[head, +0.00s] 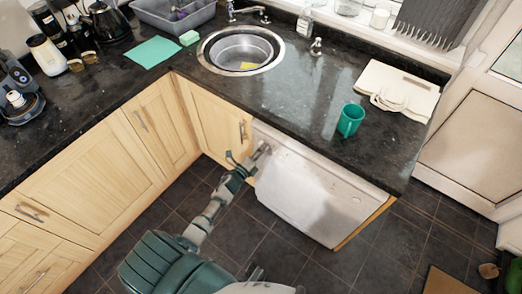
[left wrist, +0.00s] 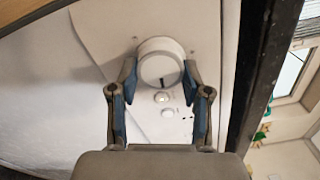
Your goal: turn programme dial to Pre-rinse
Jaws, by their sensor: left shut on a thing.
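The programme dial (left wrist: 160,64) is a round white knob on the white dishwasher (head: 312,195), near the upper left of its front. In the left wrist view a dark mark shows on the dial's lower part; I cannot read any programme label. My left gripper (head: 262,150) reaches the panel there. In the left wrist view its two fingers (left wrist: 160,73) are on either side of the dial, shut on it. In the head view the gripper mostly hides the dial. My right gripper is not in view.
Below the dial are small round controls (left wrist: 163,98). The dark worktop (head: 300,90) overhangs the dishwasher and holds a green mug (head: 350,120), a cloth bag (head: 397,92) and a round sink (head: 241,48). Wooden cupboards (head: 90,165) stand to the left. The tiled floor (head: 270,235) in front is clear.

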